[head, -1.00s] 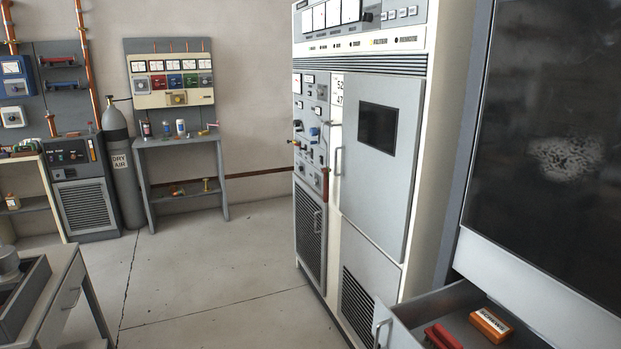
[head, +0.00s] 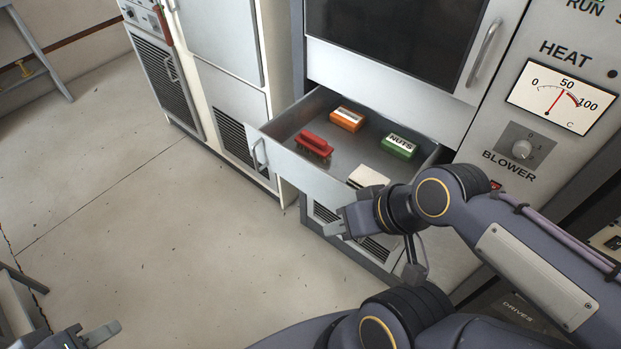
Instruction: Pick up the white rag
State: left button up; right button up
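A folded white item (head: 368,176), which looks like the white rag, lies in the open drawer (head: 290,162) near its front right; my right arm partly hides it. My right gripper (head: 338,229) is in front of and below the drawer front, apart from the white item. Its fingers are seen nearly end-on, and I cannot tell whether they are apart. My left gripper (head: 98,335) is at the bottom left edge of the view, over the floor and far from the drawer. It is partly cut off, so its opening is unclear.
A panel with a heat gauge (head: 562,96) is at right. The floor (head: 150,210) at left is clear.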

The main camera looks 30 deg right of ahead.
aim_at(363, 177)
jog(key=z, duration=1.5)
